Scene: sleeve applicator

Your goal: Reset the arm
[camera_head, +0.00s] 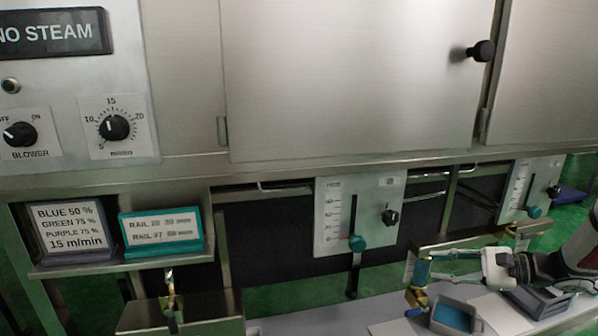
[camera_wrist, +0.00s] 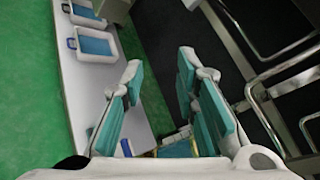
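My gripper (camera_head: 455,266) is at the lower right of the head view, in front of the machine's lower frame. It reaches left from my arm at the right edge. In the wrist view my gripper (camera_wrist: 158,90) has its two teal-padded fingers wide apart, with nothing held between them. A brass-coloured part (camera_head: 417,297) shows just below the fingertips in the head view. I cannot tell whether the fingers touch it.
A blue-lined tray (camera_head: 453,316) stands on the pale table (camera_head: 499,311) below my gripper. Slider panels (camera_head: 359,214) with knobs, metal rails and the steel cabinet (camera_head: 350,75) are close by. Two sign holders (camera_head: 72,231) (camera_head: 161,232) stand at left. Green floor (camera_wrist: 30,90) is open beside the table.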

